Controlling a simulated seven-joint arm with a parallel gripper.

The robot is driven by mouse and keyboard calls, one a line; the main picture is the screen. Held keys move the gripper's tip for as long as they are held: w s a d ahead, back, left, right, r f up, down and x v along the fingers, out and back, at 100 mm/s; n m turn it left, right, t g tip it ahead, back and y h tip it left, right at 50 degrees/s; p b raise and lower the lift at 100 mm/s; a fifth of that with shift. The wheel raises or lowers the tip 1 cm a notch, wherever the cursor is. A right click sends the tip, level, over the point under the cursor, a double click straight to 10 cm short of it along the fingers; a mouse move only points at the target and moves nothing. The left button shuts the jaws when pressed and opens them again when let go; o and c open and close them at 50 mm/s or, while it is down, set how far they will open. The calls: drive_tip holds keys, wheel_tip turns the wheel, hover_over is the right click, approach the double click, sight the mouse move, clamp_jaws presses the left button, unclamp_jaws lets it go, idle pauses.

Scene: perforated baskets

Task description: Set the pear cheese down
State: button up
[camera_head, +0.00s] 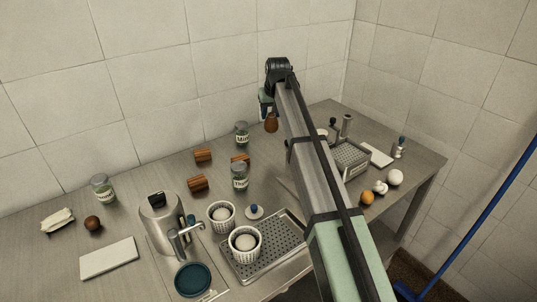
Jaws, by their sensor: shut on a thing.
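The pear cheese (271,124) is a small brown pear-shaped piece. It hangs under my gripper (270,113), which is shut on it, just left of my arm and in front of the back wall. It appears to be held above the metal table (160,176), though its exact height is hard to judge. The fingers are small and partly hidden by my arm.
Two jars (241,133) (239,176) and brown wooden-looking pieces (197,182) stand left of the pear cheese.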

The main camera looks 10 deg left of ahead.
sight(272, 122)
drive_tip(key=n, duration=0.1)
drive_tip(key=a+n+y, duration=0.1)
drive_tip(key=shift+s+n+g, duration=0.25)
drive_tip(key=shift+n+g, duration=0.05)
drive_tip(key=shift+n, duration=0.7)
drive_tip(key=shift+f, duration=4.95)
drive_tip(key=shift+f, duration=0.1)
drive_tip(key=o, duration=1.1)
drive_tip(key=shift+o, duration=0.2)
drive_tip(key=v, duration=1.2)
drive_tip(key=shift+w+d, duration=0.15)
